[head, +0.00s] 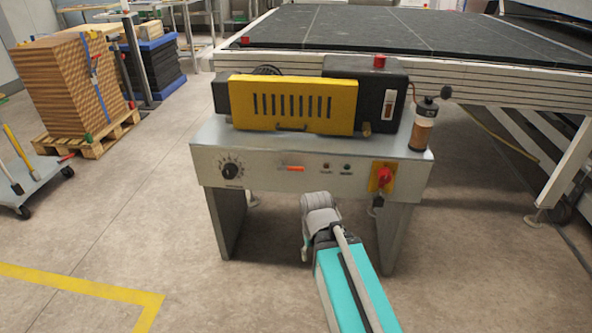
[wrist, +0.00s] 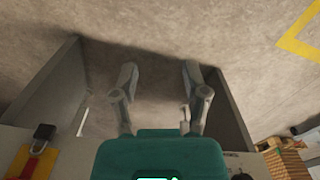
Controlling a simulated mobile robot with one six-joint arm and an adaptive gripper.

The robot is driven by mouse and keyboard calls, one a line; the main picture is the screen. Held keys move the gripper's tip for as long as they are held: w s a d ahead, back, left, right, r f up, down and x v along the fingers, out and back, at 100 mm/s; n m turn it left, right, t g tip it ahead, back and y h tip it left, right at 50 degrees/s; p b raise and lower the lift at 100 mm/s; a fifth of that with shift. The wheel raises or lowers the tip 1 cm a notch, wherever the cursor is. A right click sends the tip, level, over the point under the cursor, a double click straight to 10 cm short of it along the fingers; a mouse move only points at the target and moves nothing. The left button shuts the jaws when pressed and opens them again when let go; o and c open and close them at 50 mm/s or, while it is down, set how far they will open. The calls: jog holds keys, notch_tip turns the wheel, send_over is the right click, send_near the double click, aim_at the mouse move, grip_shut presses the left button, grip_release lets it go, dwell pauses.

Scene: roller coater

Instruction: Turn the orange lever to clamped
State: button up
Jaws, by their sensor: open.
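The orange lever (head: 295,168) is a small bar on the front panel of the roller coater (head: 258,177). It lies about level, left of the panel's middle, with a pale label beside its left end. My gripper shows in the wrist view (wrist: 159,73), with its two grey fingers spread apart and nothing between them. My arm's end is low in front of the coater, below the lever and apart from it. In the head view the fingers are mostly hidden. The lever does not show in the wrist view.
A black dial (head: 230,171) is left of the lever. A red switch on a yellow plate (head: 383,177), with a padlock (wrist: 45,131) under it, is to the right. A bottle (head: 423,125) stands on the coater's right end. The floor in front is clear.

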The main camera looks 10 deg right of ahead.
jog(key=shift+w, duration=0.1)
jog(key=n+t+h+b, duration=1)
jog(key=t+h, duration=0.2)
jog(key=t, duration=0.2)
send_near(296, 170)
jog(key=v, duration=0.3)
jog(key=shift+r, duration=0.3)
jog(key=x, duration=1.3)
jog(key=shift+w+d+f, duration=0.25)
jog(key=shift+d, duration=0.05)
